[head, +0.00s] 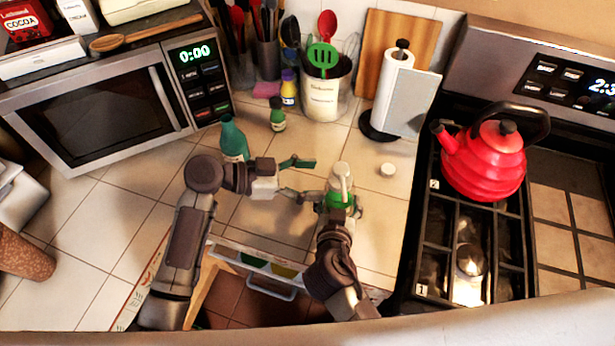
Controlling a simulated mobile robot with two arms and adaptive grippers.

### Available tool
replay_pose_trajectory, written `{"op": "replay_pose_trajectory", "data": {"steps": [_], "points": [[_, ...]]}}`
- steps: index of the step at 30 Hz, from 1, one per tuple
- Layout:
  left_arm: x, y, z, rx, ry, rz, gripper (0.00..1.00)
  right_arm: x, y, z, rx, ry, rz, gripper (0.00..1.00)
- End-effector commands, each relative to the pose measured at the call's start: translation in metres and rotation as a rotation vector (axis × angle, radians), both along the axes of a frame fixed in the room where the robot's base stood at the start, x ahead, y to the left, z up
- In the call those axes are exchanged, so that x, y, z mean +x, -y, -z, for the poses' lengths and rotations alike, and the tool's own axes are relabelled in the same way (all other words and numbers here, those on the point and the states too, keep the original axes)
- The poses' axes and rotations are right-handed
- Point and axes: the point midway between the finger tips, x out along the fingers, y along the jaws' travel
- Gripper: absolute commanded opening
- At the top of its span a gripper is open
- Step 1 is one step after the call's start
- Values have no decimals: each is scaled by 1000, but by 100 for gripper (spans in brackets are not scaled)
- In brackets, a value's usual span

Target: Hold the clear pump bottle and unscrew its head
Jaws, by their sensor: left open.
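The clear pump bottle (341,182) stands upright over the counter's front part, with green showing low on it and a pale pump head on top. My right gripper (337,205) comes from the front and is closed around its lower body, hiding part of it. I cannot tell whether the bottle's base touches the counter. My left gripper (297,178) is open to the left of the bottle, fingers spread and pointing right towards it. The pump head is still on the bottle, and nothing shows between the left fingers.
A teal bottle (233,138) stands behind my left wrist, by the microwave (110,105). A small green bottle (277,118), a utensil crock (322,98) and a paper towel roll (393,85) stand behind. A small white round object (388,169) lies right. The stove holds a red kettle (483,160).

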Motion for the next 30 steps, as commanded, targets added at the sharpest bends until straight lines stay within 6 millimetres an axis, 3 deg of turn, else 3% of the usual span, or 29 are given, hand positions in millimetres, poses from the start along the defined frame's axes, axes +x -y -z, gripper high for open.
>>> {"op": "replay_pose_trajectory", "data": {"steps": [8, 21, 30], "points": [[-6, 1, -6, -38, 1, 115, 71, 0, 0, 0, -1, 0, 0, 29], [-6, 46, 6, -37, -1, 111, 71, 0, 0, 0, -1, -1, 0, 29], [-6, 62, 10, -36, 1, 111, 71, 0, 0, 0, -1, -1, 0, 29]]}}
